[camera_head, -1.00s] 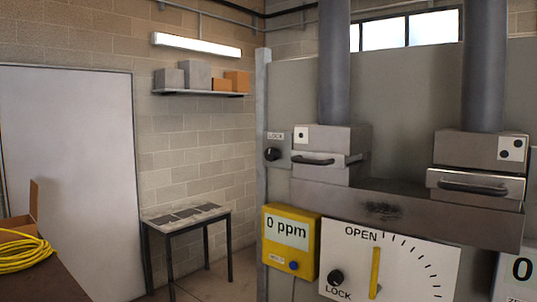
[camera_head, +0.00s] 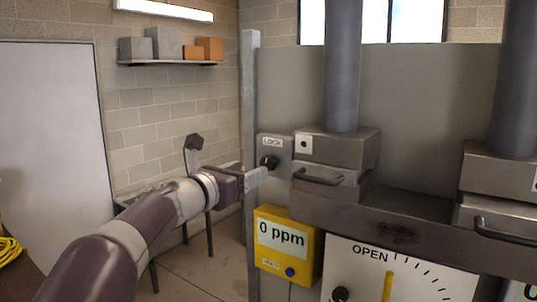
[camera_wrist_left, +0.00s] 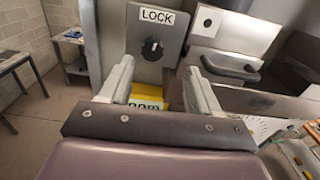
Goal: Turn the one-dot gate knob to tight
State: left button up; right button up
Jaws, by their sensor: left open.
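The one-dot gate knob (camera_head: 268,162) is a small black knob on a grey plate with a LOCK label above it, just left of the gate housing (camera_head: 335,146) marked with one dot. In the left wrist view the knob (camera_wrist_left: 153,48) shows a small light mark on its face; its exact turn is hard to read. My left gripper (camera_head: 262,173) is open and reaches toward the knob from the left. In the left wrist view its fingers (camera_wrist_left: 158,68) stand apart below the knob, one to each side, with nothing between them. My right gripper is not in view.
A gate handle (camera_head: 320,177) sticks out right of the knob. A yellow meter (camera_head: 283,262) reading 0 ppm hangs below. A white OPEN dial panel (camera_head: 430,280) is at the lower right. A metal post (camera_head: 250,90) stands left of the knob plate.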

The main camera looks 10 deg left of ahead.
aim_at(266, 163)
pick_arm(q)
jog(key=p+x, duration=0.1)
jog(key=x, duration=0.2)
jog(key=a+p+x, duration=0.1)
jog(key=x, duration=0.1)
jog(key=p+x, duration=0.1)
jog(key=x, duration=0.2)
jog(key=shift+w+a+f, duration=0.15)
jog(key=shift+w+f, duration=0.25)
jog(key=shift+w, duration=0.25)
jog(key=shift+d+r, duration=0.1)
jog(key=shift+d, duration=0.2)
jog(key=shift+s+d, duration=0.2)
jog(key=shift+s, duration=0.15)
jog(key=shift+a, duration=0.1)
jog(key=shift+w+a, duration=0.15)
jog(key=shift+w, duration=0.1)
jog(key=c, duration=0.4)
jog(key=shift+w, duration=0.1)
jog(key=c, duration=0.5)
jog(key=shift+c, duration=0.7)
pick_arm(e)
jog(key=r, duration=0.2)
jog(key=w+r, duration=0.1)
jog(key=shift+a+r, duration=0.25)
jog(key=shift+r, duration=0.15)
